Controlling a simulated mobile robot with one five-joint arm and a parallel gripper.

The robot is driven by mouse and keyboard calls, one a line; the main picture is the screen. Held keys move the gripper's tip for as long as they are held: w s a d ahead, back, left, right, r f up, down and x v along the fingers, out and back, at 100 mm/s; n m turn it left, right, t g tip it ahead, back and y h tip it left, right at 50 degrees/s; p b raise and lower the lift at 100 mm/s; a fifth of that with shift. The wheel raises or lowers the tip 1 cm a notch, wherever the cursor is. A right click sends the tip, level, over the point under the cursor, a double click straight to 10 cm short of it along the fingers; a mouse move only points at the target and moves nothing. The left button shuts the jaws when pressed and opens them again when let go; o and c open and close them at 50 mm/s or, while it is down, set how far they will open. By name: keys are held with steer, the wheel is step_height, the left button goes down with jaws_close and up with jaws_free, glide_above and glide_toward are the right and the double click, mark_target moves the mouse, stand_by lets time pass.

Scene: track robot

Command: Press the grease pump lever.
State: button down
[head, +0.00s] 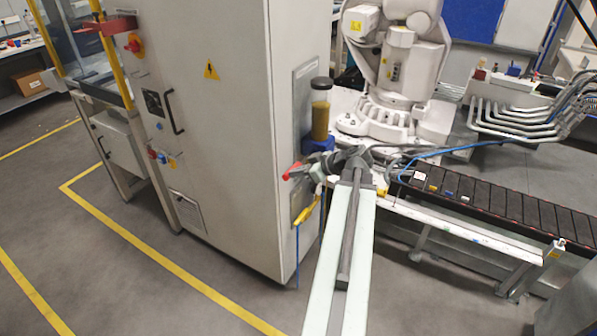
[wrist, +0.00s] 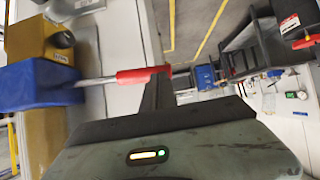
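The grease pump stands on the right side of the grey cabinet in the head view, with an amber reservoir (head: 320,118) under a dark cap and a blue body (head: 318,145). In the wrist view the blue body (wrist: 38,86) is at the left. The pump lever, a metal rod with a red grip (wrist: 140,75), sticks out from it to the right; the grip also shows in the head view (head: 291,172). My gripper (wrist: 158,92) appears as one narrow dark wedge, fingers together, close by the grip's end. I cannot tell whether it touches. Nothing shows held.
The grey cabinet (head: 215,110) fills the left of my arm. A white robot arm (head: 395,75) stands behind the pump. A dark conveyor (head: 490,205) with small parts runs to the right. Blue and yellow hanging items (head: 306,215) are below the lever. Open floor lies front left.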

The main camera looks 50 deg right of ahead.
steer(key=a+p+v, duration=0.1)
steer(key=p+v, duration=0.3)
steer(key=v, duration=0.6)
steer(key=shift+s+d+f, duration=0.15)
steer(key=shift+s+f, duration=0.05)
steer(key=shift+s, duration=0.1)
stand_by(0.7)
